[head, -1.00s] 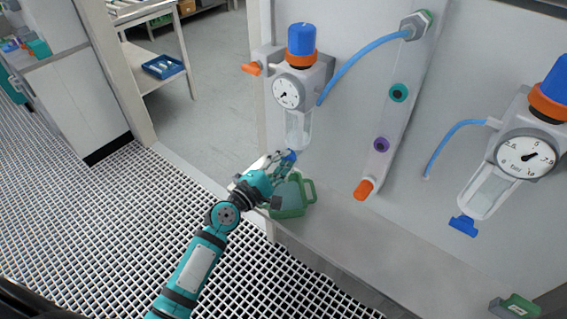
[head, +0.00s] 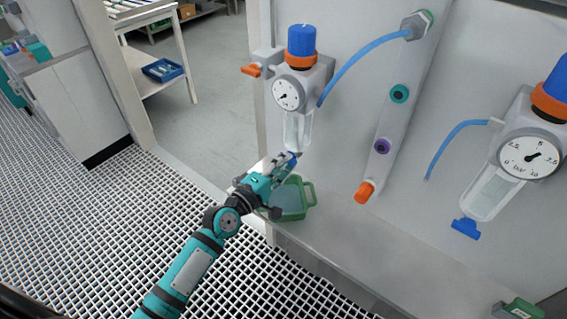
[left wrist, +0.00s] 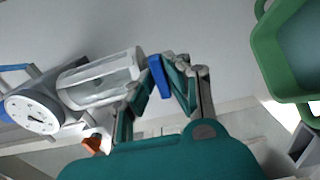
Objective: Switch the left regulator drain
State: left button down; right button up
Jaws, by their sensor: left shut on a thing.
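The left regulator (head: 301,78) is mounted on the panel, with a blue knob, an orange ring, a round gauge and a clear bowl (head: 298,131) below. It also shows in the left wrist view (left wrist: 100,80). Its blue drain (left wrist: 160,77) is at the end of the bowl. My left gripper (head: 290,161) is at the drain, under the bowl. In the left wrist view the fingers (left wrist: 161,82) are on both sides of the blue drain, shut on it. In the head view the fingers hide most of the drain. My right gripper is not in view.
A green container (head: 292,214) stands on the ledge just under my left gripper. A second regulator (head: 528,155) with a blue drain (head: 466,228) hangs at the right. An orange-ended manifold (head: 382,145) and blue hoses lie between them. The ledge (head: 370,235) is mostly clear.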

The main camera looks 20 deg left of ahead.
pick_arm(q)
jog(key=shift+f, duration=0.1)
jog(key=c, duration=1.3)
grip_release()
jog(key=shift+c, duration=0.2)
jog(key=v, duration=1.2)
jog(key=s+a+f+m+g+y, duration=0.2)
jog(key=s+f, duration=0.1)
jog(key=f, duration=0.9)
jog(key=s+a+f+m+g+y, duration=0.1)
jog(key=s+a+f+m+g, duration=0.15)
jog(key=f, duration=0.85)
jog(key=s+a+f+m+g+y, duration=0.1)
jog(key=s+f+m+g+y, duration=0.2)
jog(key=f, duration=0.9)
jog(key=s+d+f+m+g, duration=0.1)
jog(key=s+f+m+g, duration=0.1)
jog(key=s+f, duration=0.4)
jog(key=s+d+f+m+g, duration=0.1)
jog(key=s+f+m+g, duration=0.2)
jog(key=s, duration=1.1)
jog(key=s+d+f+m+g, duration=0.1)
jog(key=s+f+m+g, duration=0.2)
jog(key=s+f, duration=0.7)
jog(key=shift+s+d+m, duration=0.15)
jog(key=shift+s+m, duration=0.05)
jog(key=shift+m, duration=0.25)
